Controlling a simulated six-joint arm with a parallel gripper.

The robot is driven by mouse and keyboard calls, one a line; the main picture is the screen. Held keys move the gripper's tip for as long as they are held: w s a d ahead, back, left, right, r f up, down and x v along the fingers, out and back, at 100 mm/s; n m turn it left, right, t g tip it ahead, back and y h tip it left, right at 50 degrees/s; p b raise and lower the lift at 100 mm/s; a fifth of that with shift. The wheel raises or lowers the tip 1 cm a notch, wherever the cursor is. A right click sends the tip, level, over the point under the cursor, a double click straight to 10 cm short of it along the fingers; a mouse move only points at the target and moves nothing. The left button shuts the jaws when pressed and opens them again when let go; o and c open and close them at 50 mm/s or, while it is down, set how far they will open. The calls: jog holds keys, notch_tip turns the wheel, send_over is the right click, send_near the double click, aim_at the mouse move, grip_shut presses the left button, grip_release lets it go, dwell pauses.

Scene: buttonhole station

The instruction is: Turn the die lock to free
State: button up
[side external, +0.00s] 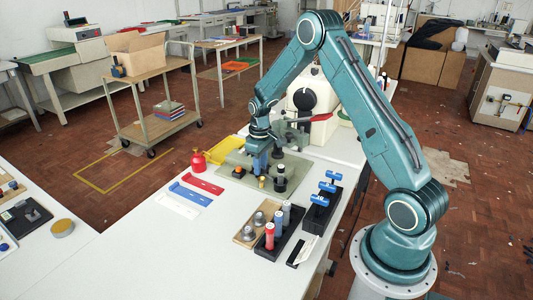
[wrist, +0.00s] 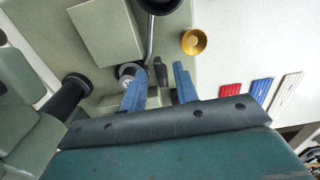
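My gripper (side external: 261,165) points down over the grey-green plate (side external: 237,165) of the buttonhole station. In the wrist view, its two blue fingers (wrist: 160,87) are apart. A small dark upright piece (wrist: 160,72) shows in the gap between them, with space on both sides; it may be the die lock, but I cannot tell for sure. A round silver part (wrist: 128,71) is partly hidden by the left finger. A bent metal rod (wrist: 150,42) runs up beside the dark piece. I cannot read the lock's position.
A brass cup (wrist: 194,41) stands close by on the right. A black cylinder (side external: 280,178) stands beside my gripper. A red-handled lever (side external: 312,119) is behind. Coloured strips (side external: 202,184), a red oil can (side external: 198,162) and a black rack (side external: 322,208) surround the plate. The front-left tabletop is clear.

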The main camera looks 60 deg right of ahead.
notch_tip(320, 180, up, 14)
jog(key=shift+f, duration=0.2)
dwell(0.4)
jog(key=s+a+r+t, duration=0.3)
jog(key=s+a+r, duration=0.8)
jog(key=a+r, duration=0.2)
jog(key=s+a+t, duration=0.1)
jog(key=s+a, duration=0.2)
jog(key=s, duration=0.4)
jog(key=s+a+t, duration=0.1)
jog(key=s+a, duration=0.3)
jog(key=s, duration=0.4)
jog(key=shift+a+r+t, duration=0.15)
jog(key=shift+r+t, duration=0.15)
